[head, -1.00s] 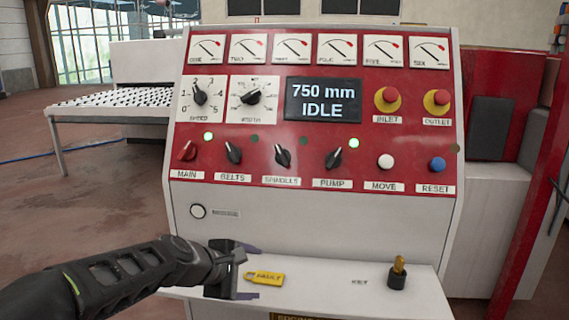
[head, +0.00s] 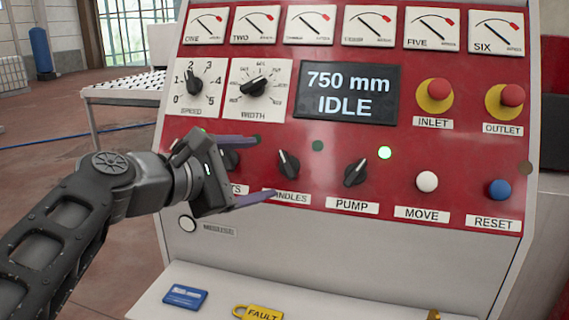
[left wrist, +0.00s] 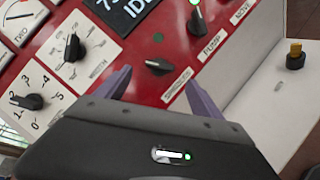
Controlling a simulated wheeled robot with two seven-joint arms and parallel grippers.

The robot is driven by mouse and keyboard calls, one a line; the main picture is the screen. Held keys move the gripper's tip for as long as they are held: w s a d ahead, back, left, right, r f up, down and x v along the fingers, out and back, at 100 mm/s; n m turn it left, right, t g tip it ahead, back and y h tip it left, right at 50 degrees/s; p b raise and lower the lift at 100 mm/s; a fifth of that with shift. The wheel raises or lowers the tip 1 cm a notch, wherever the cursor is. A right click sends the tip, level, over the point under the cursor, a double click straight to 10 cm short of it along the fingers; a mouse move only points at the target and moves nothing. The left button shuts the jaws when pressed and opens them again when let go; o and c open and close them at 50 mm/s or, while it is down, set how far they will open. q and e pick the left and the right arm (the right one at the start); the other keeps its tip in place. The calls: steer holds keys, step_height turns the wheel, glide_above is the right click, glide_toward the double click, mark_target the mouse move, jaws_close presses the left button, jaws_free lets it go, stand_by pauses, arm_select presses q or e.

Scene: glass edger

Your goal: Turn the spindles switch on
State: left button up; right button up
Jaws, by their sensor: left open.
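The spindles switch (head: 288,164) is a black rotary knob on the red panel, above a partly hidden label ending in "NDLES" (head: 287,197). The dark lamp (head: 317,146) above it is unlit. The knob also shows in the left wrist view (left wrist: 159,66), just beyond the fingers. My left gripper (head: 246,170) is open and empty, its purple fingers pointing right toward the knob, just short of it in the head view. The gripper covers the main switch and most of the belts switch. My right gripper is not in view.
The pump switch (head: 356,171) is to the right, with a lit green lamp (head: 385,153). The display (head: 348,93) reads 750 mm IDLE. The white move button (head: 427,182) and blue reset button (head: 500,189) are further right.

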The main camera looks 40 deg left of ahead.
mark_target(284, 165)
arm_select(q)
steer(key=shift+w, duration=0.1)
steer(key=p+x, duration=0.1)
steer(key=x, duration=0.7)
steer(key=shift+c, duration=0.4)
steer(key=c, duration=1.3)
